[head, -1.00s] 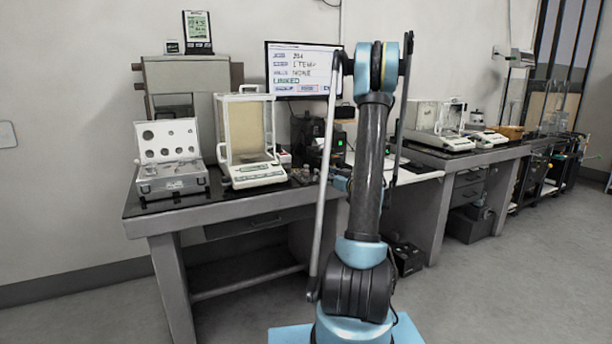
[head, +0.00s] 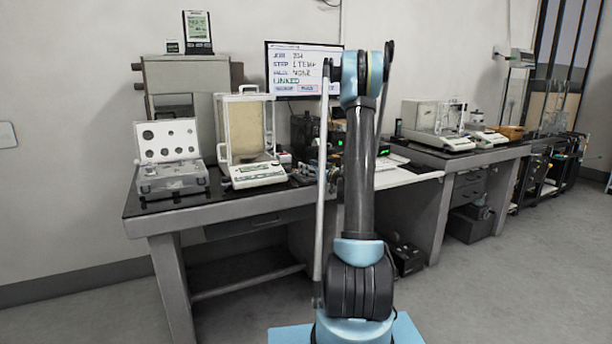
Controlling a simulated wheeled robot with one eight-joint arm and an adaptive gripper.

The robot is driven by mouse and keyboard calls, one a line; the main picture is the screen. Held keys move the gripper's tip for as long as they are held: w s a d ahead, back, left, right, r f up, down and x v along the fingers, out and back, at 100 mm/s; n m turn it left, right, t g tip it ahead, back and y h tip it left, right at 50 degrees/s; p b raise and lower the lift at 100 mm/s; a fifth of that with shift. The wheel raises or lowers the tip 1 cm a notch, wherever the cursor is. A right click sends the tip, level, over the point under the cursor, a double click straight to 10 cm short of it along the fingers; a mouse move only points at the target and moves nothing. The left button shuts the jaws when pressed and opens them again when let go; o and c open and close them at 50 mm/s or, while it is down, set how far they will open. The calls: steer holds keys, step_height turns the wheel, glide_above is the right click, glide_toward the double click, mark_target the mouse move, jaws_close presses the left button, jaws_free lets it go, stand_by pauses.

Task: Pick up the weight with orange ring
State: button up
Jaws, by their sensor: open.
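My gripper (head: 306,174) shows small and dark low over the table, just right of the balance and partly behind my own arm. It is open, with nothing visible held in it. Small weights stood at this spot in the earlier view; now the gripper covers most of them. I cannot make out an orange ring on any weight. Whether the jaws are around a weight or beside it is too small to tell.
The dark-topped table (head: 225,197) holds a balance with a glass draft shield (head: 258,174) and an open weight case (head: 172,182). A monitor (head: 303,70) stands behind. A second table with balances (head: 438,138) is at right. Floor is clear at front left.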

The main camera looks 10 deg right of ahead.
steer(key=shift+w+a, duration=0.15)
steer(key=shift+c, duration=0.2)
jaws_close()
steer(key=shift+r, duration=0.1)
